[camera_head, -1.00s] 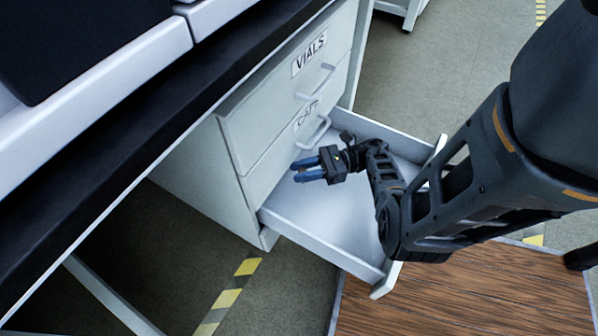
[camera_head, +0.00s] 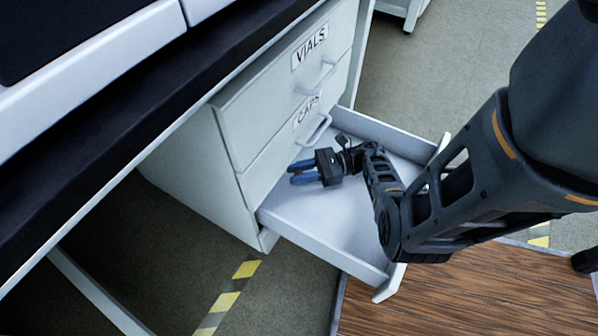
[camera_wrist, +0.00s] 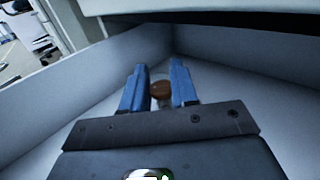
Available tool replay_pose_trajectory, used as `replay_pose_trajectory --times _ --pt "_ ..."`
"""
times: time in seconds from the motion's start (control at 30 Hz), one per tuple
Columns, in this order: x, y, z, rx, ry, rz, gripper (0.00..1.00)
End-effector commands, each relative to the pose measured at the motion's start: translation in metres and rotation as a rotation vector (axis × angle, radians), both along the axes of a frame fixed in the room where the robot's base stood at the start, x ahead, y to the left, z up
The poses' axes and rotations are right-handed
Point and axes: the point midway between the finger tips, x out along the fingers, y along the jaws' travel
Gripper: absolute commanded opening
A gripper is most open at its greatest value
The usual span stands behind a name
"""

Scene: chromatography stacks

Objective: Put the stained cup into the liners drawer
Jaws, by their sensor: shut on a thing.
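The stained cup (camera_wrist: 161,90), a small clear vessel with a brown patch, is between my blue fingertips in the wrist view. My gripper (camera_head: 303,173) is shut on it. In the wrist view my gripper (camera_wrist: 159,88) points toward a drawer corner, with pale walls on both sides. The cup cannot be made out in the head view. The open bottom drawer (camera_head: 345,258) is pulled far out, and my gripper is over its inner end, near the cabinet front. The drawer's front label is not visible. I see nothing else lying in the drawer.
Two shut drawers sit above, labelled VIALS (camera_head: 310,48) and CAPS (camera_head: 308,110), with bar handles close to my gripper. A dark counter edge (camera_head: 150,120) overhangs at left. A wooden platform (camera_head: 450,295) lies in front of the drawer.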

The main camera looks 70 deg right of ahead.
Motion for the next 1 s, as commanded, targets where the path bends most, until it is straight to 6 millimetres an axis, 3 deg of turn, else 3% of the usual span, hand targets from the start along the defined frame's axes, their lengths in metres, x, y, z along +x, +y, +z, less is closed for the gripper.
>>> replay_pose_trajectory --times 0.07,0.1,0.33,0.63,0.83,1.0 --pt "0.0 0.0 0.0 0.0 0.0 0.0 0.0" --pt "0.0 0.0 0.0 0.0 0.0 0.0 0.3" --pt "0.0 0.0 0.0 0.0 0.0 0.0 0.52" --pt "0.0 0.0 0.002 0.0 0.0 0.0 0.54" --pt "0.0 0.0 0.019 0.0 0.0 -0.001 0.54" --pt "-0.03 -0.019 0.012 0.001 0.0 -0.002 0.54"
